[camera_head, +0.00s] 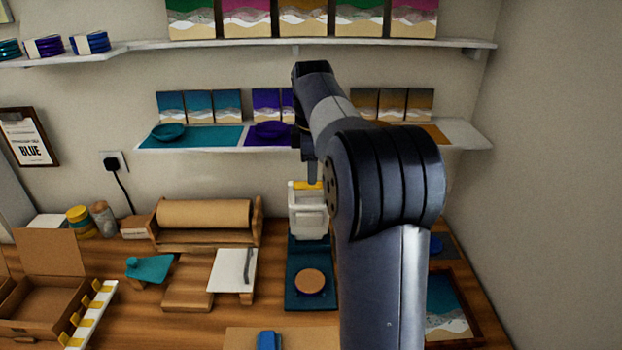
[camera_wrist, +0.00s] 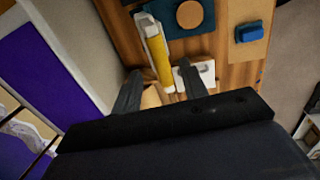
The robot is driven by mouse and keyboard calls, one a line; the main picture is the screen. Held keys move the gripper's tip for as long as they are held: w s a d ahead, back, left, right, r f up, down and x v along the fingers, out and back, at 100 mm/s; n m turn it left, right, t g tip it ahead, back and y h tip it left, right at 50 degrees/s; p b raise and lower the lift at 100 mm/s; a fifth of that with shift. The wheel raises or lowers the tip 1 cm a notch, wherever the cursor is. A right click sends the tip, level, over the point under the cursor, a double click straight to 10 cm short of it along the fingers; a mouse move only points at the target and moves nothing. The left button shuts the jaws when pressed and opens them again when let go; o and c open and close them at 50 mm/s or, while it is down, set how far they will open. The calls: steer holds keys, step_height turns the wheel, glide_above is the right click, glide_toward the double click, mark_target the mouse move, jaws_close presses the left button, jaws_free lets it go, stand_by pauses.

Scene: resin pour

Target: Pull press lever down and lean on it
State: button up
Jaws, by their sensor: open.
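The press stands on the bench, with a white frame (camera_head: 308,220) and a yellow lever handle (camera_head: 306,185) across its top. Its dark teal base (camera_head: 296,303) carries a round tan disc (camera_head: 311,281). In the wrist view the yellow lever (camera_wrist: 159,62) runs between the two dark fingers of my gripper (camera_wrist: 160,72) as pictured. The gripper is open, with a gap around the lever. Contact cannot be told. In the head view my arm hides part of the press's right side, and the fingers hang just above the lever.
A shelf (camera_head: 190,149) with teal and purple dishes and small panels is on the wall behind my gripper. A kraft paper roll (camera_head: 204,214) and a white board (camera_head: 232,270) lie left of the press. A blue object (camera_head: 267,341) sits in front on a tan board.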

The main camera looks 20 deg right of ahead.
steer(key=shift+w+d+f, duration=0.1)
steer(key=shift+w+f, duration=0.05)
steer(key=shift+f, duration=0.85)
steer(key=shift+w+d+f, duration=0.1)
steer(key=shift+f, duration=0.85)
steer(key=shift+c, duration=0.4)
jaws_close()
